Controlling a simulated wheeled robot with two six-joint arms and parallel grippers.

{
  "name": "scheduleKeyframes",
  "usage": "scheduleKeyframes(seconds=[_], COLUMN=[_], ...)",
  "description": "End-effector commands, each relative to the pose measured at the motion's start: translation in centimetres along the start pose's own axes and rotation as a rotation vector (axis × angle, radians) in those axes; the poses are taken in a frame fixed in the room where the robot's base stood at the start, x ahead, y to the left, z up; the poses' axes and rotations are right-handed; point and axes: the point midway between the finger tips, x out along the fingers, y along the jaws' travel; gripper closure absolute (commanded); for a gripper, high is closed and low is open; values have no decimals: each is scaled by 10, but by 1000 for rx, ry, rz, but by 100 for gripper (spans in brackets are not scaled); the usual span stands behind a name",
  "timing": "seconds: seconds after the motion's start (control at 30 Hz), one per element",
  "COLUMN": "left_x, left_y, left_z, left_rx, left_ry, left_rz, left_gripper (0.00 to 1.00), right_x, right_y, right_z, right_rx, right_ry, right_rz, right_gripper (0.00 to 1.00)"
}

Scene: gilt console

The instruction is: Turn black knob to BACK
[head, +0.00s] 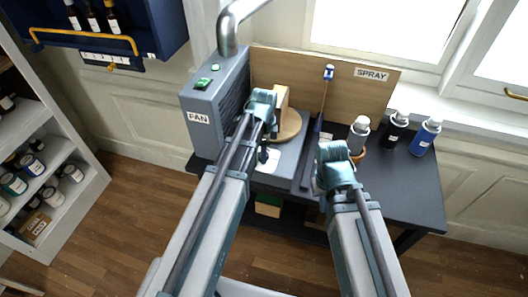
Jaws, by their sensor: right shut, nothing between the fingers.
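A white plate (268,163) lies on the front of the grey base, with a small dark shape at its left edge. I cannot tell whether that shape is the black knob or part of my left gripper. My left gripper (266,140) is over this spot, beside the wooden block, and its fingers are not clear. No lettering such as BACK can be read there. My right gripper (322,182) is shut and empty, over the dark bench top right of the base; its wrist hides most of it.
A SPRAY backboard (290,65), a slim upright rod (325,100) and several spray bottles (394,132) stand behind and right. The bench top (405,185) is clear at front right.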

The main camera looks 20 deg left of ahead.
Motion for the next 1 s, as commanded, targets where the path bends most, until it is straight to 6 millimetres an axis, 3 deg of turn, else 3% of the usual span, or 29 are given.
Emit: scheduleKeyframes(seconds=[0.03, 0.17, 0.63, 1.0], left_x=[1, 0, -7, -49], left_y=[2, 1, 0, 0], left_z=[0, 0, 0, 0], left_rx=[1, 1, -1, -1], left_ry=[0, 0, 0, 0], left_rz=[4, 2, 0, 0], left_gripper=[43, 22, 22, 22], right_x=[1, 0, -7, -49], right_y=[0, 0, 1, 5], right_z=[0, 0, 0, 3], right_rx=[0, 0, 0, -2], right_ry=[0, 0, 0, 0], right_rz=[0, 0, 0, 0], right_gripper=[100, 100, 100, 100])
